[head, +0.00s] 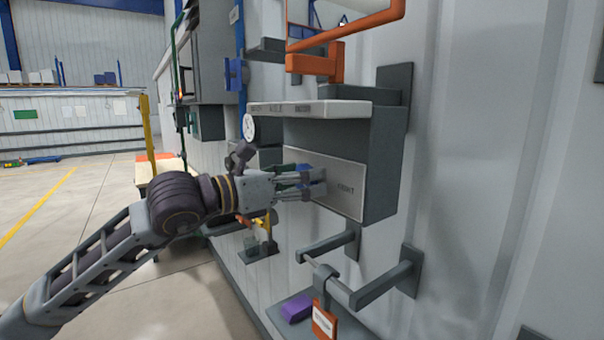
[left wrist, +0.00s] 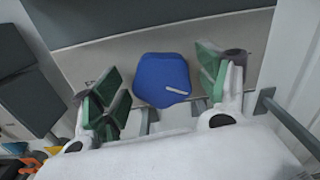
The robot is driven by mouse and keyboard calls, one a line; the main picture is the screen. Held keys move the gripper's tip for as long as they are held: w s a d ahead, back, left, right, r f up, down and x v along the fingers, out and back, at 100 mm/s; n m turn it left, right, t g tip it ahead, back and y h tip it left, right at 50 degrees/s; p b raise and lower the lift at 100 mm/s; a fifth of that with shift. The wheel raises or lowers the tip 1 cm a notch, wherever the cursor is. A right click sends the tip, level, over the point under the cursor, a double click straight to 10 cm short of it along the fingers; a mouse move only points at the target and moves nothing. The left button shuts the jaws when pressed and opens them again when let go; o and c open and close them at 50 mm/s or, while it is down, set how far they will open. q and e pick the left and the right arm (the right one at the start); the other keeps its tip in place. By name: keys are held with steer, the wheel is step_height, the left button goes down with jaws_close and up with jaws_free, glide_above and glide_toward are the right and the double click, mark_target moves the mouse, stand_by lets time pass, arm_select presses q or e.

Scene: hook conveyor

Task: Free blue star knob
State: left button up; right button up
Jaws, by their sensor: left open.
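The blue knob (left wrist: 163,82), rounded with a short white mark, stands on the grey front panel in the left wrist view. My left gripper (left wrist: 158,92) is open, with its green-padded fingers on either side of the knob. Gaps show between the knob and both pads, more clearly on the right. In the head view my left gripper (head: 312,182) reaches the light panel (head: 340,188) of a dark grey wall box (head: 382,170). There the fingers mostly hide the knob. My right gripper is not in view.
An orange-framed mirror (head: 335,35) is above the box. Below it, a bar on wall brackets (head: 385,285) carries an orange tag (head: 323,318); a purple block (head: 296,307) lies on a low shelf. Another blue fitting (head: 233,75) is further left. Open floor lies left.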

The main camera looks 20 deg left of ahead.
arm_select(q)
steer(key=shift+w, duration=0.1)
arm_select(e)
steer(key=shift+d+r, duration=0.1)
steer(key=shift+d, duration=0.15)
arm_select(q)
steer(key=c, duration=1)
steer(key=shift+c, duration=0.2)
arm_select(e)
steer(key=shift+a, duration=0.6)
